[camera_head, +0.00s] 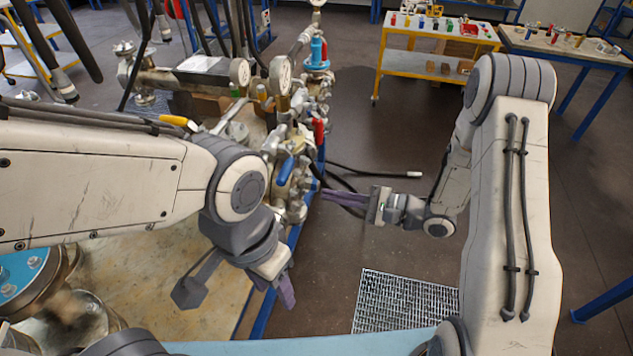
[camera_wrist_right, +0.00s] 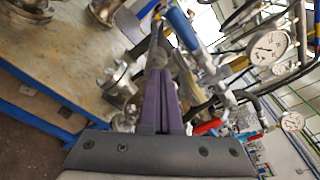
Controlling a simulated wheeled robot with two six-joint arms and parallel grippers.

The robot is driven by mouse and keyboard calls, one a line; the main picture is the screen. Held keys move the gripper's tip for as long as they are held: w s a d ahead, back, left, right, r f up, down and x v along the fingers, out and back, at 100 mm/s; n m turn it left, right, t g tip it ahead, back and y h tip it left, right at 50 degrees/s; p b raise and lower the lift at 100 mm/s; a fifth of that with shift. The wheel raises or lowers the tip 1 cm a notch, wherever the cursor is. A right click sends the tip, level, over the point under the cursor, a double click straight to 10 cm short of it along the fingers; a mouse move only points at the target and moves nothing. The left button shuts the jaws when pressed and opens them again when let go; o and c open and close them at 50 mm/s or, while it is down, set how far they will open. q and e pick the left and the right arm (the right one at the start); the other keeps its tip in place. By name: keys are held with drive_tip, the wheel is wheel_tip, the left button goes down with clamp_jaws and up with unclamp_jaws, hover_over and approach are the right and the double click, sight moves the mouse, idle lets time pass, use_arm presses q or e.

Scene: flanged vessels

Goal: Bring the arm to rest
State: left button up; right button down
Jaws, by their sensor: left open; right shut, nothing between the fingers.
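My left arm reaches in from the left, and its gripper (camera_head: 284,290) hangs fingers down over the front edge of the workbench (camera_head: 165,290). Its purple fingers are seen edge-on; it is open and holds nothing I can see. My right arm stands at the right, bent, with its gripper (camera_head: 338,200) pointing left toward the valves. Its purple fingers lie together with nothing between them. The closed fingers also show in the right wrist view (camera_wrist_right: 161,100), with the pipework behind them. I cannot tell from this how far they are from the valves.
Valves and fittings with a blue handle (camera_head: 285,171) and gauges (camera_head: 281,74) crowd the bench's right side. A black hose (camera_head: 372,173) sticks out near my right gripper. A yellow cart (camera_head: 430,62) stands behind. A floor grate (camera_head: 405,300) lies in the open floor between my arms.

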drive_tip(key=w+a+n+h+b, duration=0.2)
drive_tip(key=w+n+h, duration=0.2)
drive_tip(key=n+h, duration=0.5)
drive_tip(key=s+r+n+g+h, duration=0.1)
drive_tip(key=s+n, duration=0.3)
drive_tip(key=s, duration=0.5)
drive_tip(key=s+r+n+g+h+b, duration=0.1)
drive_tip(key=s+r+n+g+h, duration=0.1)
drive_tip(key=s, duration=0.8)
drive_tip(key=s+r+n+g+h+b, duration=0.1)
drive_tip(key=s+n+g+h, duration=0.1)
drive_tip(key=s+n, duration=0.4)
drive_tip(key=s+g, duration=0.1)
drive_tip(key=s, duration=0.2)
drive_tip(key=shift+s+r+g, duration=0.35)
drive_tip(key=shift+g, duration=0.05)
drive_tip(key=shift+a, duration=0.1)
